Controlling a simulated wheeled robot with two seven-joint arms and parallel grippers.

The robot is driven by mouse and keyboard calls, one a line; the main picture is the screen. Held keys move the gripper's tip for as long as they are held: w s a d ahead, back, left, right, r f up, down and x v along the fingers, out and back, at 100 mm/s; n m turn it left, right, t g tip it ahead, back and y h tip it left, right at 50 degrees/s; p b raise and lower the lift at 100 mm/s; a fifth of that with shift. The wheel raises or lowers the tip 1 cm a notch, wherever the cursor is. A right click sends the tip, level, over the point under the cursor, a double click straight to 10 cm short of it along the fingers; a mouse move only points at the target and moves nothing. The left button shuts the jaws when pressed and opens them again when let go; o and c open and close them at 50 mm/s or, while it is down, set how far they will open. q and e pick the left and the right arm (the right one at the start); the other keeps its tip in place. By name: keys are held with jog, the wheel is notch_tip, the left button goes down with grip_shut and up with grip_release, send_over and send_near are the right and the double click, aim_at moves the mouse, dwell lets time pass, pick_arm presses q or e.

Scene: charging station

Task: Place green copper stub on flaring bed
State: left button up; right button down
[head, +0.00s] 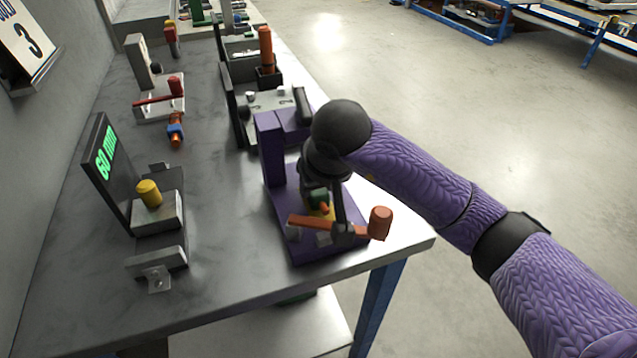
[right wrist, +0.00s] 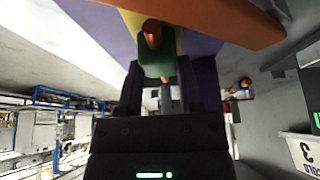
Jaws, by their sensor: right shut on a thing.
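The green copper stub (head: 316,196) has a green body and a copper-orange end. My right gripper (head: 325,192) is shut on it. In the right wrist view the stub (right wrist: 160,62) sits between the two dark fingers, its copper tip pointing away from the palm. The flaring bed is likely the purple fixture (head: 283,222), with an upright block at the back, a yellow part (head: 329,213) and an orange-handled bar (head: 310,225) across its front. The stub is at the yellow part; I cannot tell whether it touches. My left gripper is not in view.
The grey table (head: 225,275) ends just right of the purple fixture. A dark stand with a green display (head: 106,152) and a yellow cylinder (head: 149,192) is at left. An orange-and-blue piece (head: 175,130), a red-handled clamp (head: 160,98) and another fixture (head: 262,100) stand farther back.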

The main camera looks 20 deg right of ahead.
jog(key=shift+f, duration=0.15)
jog(key=shift+c, duration=1.3)
grip_release()
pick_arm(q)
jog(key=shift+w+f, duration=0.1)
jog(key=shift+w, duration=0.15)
pick_arm(e)
jog(key=shift+r, duration=0.35)
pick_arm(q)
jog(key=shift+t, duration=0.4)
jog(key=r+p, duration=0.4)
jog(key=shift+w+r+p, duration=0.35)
pick_arm(e)
jog(key=v, duration=1.1)
jog(key=shift+s+r, duration=0.25)
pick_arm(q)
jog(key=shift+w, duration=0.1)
